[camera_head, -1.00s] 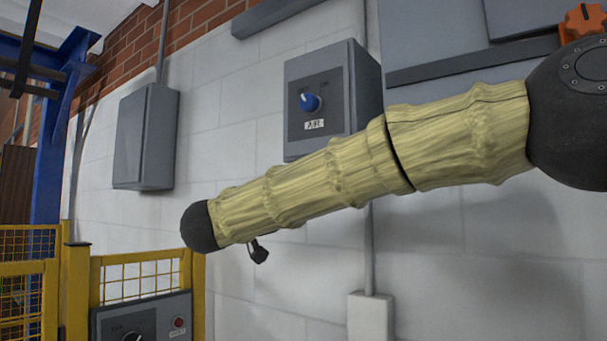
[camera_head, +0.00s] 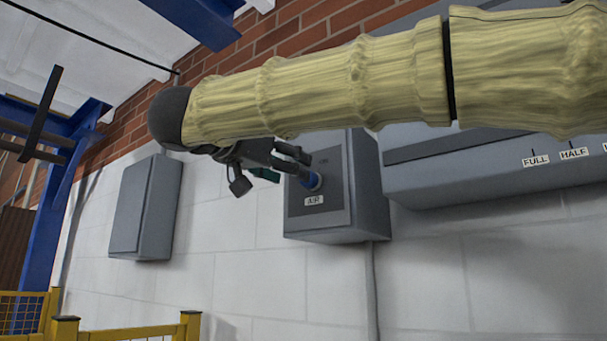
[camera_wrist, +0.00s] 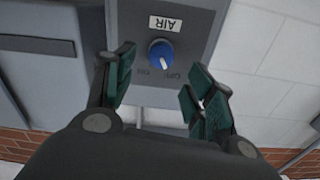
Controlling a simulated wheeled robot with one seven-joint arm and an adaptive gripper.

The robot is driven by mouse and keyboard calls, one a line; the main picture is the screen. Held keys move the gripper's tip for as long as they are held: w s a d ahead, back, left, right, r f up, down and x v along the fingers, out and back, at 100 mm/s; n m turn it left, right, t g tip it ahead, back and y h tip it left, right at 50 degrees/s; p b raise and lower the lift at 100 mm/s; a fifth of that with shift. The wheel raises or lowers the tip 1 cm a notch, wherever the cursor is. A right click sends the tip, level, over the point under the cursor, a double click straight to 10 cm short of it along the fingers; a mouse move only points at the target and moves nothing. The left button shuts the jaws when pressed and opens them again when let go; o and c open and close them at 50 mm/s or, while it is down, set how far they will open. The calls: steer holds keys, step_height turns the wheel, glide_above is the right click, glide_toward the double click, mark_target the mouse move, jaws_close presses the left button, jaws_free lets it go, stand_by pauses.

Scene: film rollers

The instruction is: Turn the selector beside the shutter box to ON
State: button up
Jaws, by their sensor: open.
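A blue round selector knob (camera_head: 312,181) sits on a grey wall box (camera_head: 365,205) labelled AIR. In the wrist view, where the label is upside down, the knob (camera_wrist: 161,53) shows a white pointer mark toward the OFF lettering, with ON beside it. My gripper (camera_head: 285,165) is open in front of the box, its fingertips close to the knob. In the wrist view its dark green finger pads (camera_wrist: 160,75) stand apart, with the knob between and beyond them. I cannot tell whether either finger touches it. My arm hides the top of the box.
A plain closed grey box (camera_head: 145,208) hangs on the wall to the left. A wide grey housing with FULL and HALF labels (camera_head: 540,180) is on the right. Yellow railing (camera_head: 125,333) stands at lower left.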

steer(key=x, duration=0.6)
steer(key=shift+p, duration=0.35)
steer(key=c, duration=1)
